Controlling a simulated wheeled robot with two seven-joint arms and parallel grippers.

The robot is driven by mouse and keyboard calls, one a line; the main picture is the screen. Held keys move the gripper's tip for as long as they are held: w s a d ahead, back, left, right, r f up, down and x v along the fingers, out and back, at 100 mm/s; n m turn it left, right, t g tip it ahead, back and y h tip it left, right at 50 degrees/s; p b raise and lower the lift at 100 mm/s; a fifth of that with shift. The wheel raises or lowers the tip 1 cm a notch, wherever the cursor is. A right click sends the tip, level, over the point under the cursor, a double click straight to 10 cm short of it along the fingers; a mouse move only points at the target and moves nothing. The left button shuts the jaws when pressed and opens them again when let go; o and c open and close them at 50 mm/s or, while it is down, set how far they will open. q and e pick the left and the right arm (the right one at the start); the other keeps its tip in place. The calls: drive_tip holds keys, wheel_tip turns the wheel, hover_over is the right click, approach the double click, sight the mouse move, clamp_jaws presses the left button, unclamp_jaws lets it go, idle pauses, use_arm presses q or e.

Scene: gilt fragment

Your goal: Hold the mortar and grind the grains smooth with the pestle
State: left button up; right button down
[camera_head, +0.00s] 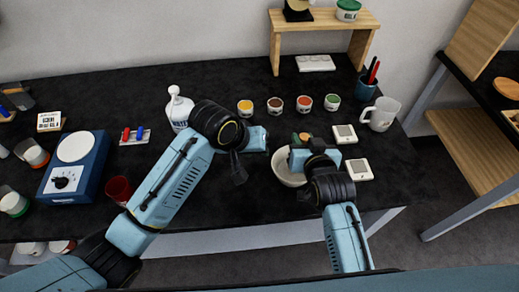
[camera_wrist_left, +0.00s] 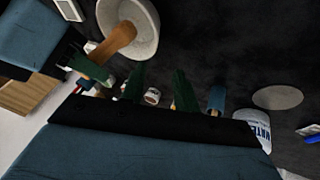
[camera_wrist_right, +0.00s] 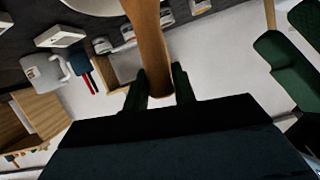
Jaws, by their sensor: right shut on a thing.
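The mortar, a pale round bowl (camera_head: 284,171), stands on the black table, partly hidden by my right gripper. It also shows at the top of the left wrist view (camera_wrist_left: 147,22). The wooden pestle (camera_wrist_left: 115,42) slants with its lower end inside the mortar. My right gripper (camera_head: 303,140) is shut on the pestle, which runs up between its fingers in the right wrist view (camera_wrist_right: 148,40). My left gripper (camera_wrist_left: 158,75) is open and empty, left of the mortar and apart from it. The grains cannot be made out.
Several small colour pots (camera_head: 275,105) stand in a row behind the mortar. White square pads (camera_head: 358,169) and a white mug (camera_head: 380,114) are at its right. A white bottle (camera_head: 178,108), blue scale (camera_head: 75,165) and dark red cup (camera_head: 119,189) are at left. Front-centre table is clear.

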sight(274, 161)
use_arm(q)
drive_tip(key=shift+m, duration=0.3)
drive_tip(key=x, duration=0.8)
drive_tip(key=d+x, duration=0.1)
drive_tip(key=x, duration=0.3)
drive_tip(key=shift+s+r, duration=0.15)
drive_tip(key=shift+s, duration=0.2)
clamp_jaws()
idle(0.8)
